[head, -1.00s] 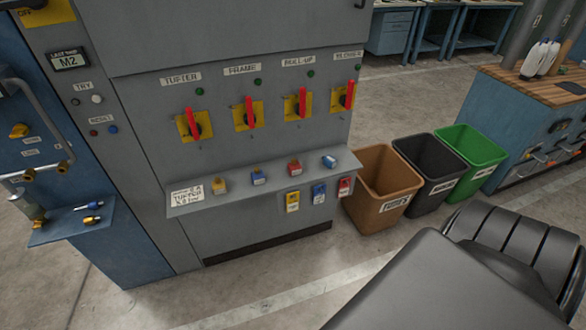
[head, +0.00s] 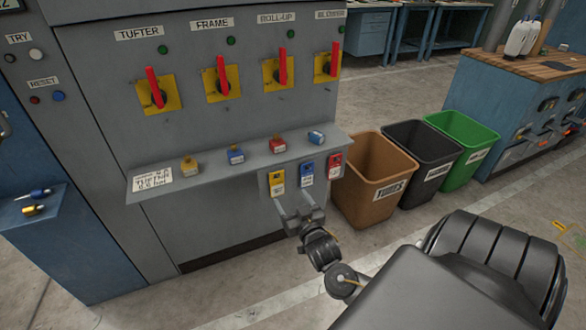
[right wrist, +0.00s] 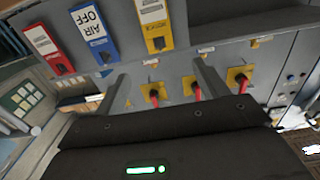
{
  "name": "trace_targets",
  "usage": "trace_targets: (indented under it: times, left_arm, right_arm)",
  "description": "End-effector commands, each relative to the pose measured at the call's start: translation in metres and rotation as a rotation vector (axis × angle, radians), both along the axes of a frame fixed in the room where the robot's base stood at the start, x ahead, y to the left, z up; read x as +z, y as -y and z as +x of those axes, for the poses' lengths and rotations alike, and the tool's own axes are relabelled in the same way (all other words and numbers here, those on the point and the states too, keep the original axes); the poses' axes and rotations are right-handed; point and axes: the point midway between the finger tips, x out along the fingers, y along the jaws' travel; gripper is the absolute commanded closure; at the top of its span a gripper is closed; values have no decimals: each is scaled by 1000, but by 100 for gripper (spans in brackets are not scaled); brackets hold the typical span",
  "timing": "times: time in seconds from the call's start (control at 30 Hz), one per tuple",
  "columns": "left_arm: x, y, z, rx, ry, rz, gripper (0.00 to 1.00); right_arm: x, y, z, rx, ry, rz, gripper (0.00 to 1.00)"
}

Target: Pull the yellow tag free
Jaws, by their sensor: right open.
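The yellow tag (head: 277,183) hangs at the front edge of the grey shelf, leftmost of the hanging tags. It also shows in the right wrist view (right wrist: 155,25), at the top middle. My right gripper (head: 297,207) is just below the tags in the head view, fingers pointing up toward the panel. In the right wrist view its two fingers (right wrist: 160,72) stand apart with nothing between them, and the yellow tag appears beyond the gap. No contact with the tag shows. My left gripper is not in view.
A blue tag (head: 307,173) and a red tag (head: 335,166) hang close to the right. Small coloured padlocks sit on the shelf (head: 220,173). Red-handled switches (head: 222,77) are above. A brown bin (head: 372,190) stands right of the cabinet, with black and green bins beyond.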

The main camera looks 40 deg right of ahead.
Motion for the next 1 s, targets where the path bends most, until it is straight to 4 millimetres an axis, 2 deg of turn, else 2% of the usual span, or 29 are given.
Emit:
trace_targets:
  times: [0.17,0.27,0.7,1.0]
  left_arm:
    - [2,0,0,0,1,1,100]
    - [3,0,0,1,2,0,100]
    - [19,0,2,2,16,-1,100]
    - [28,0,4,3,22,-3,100]
  right_arm:
    - [2,2,5,0,3,-1,27]
    - [2,6,16,0,4,-1,27]
    - [0,29,85,1,1,-1,27]
    - [0,36,102,0,-1,0,27]
